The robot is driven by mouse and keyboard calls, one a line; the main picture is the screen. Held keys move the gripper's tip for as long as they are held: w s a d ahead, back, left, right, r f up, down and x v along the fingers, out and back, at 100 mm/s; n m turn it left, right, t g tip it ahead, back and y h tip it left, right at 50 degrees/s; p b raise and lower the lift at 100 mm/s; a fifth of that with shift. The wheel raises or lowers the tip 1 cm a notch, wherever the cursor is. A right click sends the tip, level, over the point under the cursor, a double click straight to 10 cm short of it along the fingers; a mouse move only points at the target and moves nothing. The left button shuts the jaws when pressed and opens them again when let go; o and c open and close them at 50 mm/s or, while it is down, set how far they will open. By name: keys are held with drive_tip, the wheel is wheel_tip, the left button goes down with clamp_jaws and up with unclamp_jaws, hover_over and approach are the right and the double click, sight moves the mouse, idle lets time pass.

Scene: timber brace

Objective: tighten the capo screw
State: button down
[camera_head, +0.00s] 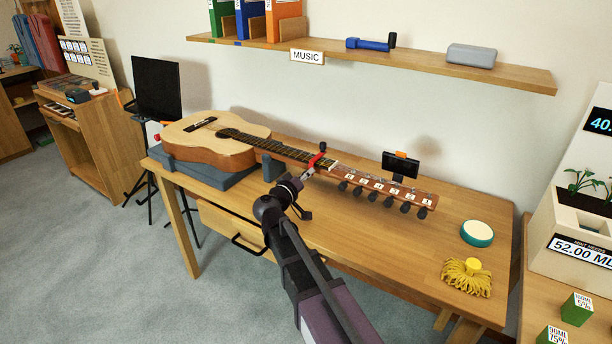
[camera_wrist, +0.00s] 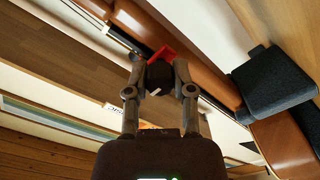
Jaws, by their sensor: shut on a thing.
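The guitar (camera_head: 210,143) lies face up on the bench, its neck reaching right. A red capo (camera_head: 316,161) is across the neck; a dark piece shows at its upper end. My gripper (camera_head: 306,175) is at the near side of the capo. In the wrist view, my gripper (camera_wrist: 160,78) is shut on the black capo screw (camera_wrist: 158,77), which bears a pale mark. The red capo (camera_wrist: 163,53) shows just beyond the fingertips. The fingers hide the sides of the screw.
The guitar's body rests on a grey-blue support (camera_head: 210,177). A dark block (camera_head: 272,168) stands by the neck. A small black device (camera_head: 400,165) is behind the headstock. A teal-rimmed round tin (camera_head: 477,233) and yellow cord (camera_head: 466,278) lie at the bench's right.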

drive_tip(key=shift+c, duration=2.3)
unclamp_jaws()
drive_tip(key=v, duration=1.2)
drive_tip(key=shift+s, duration=0.1)
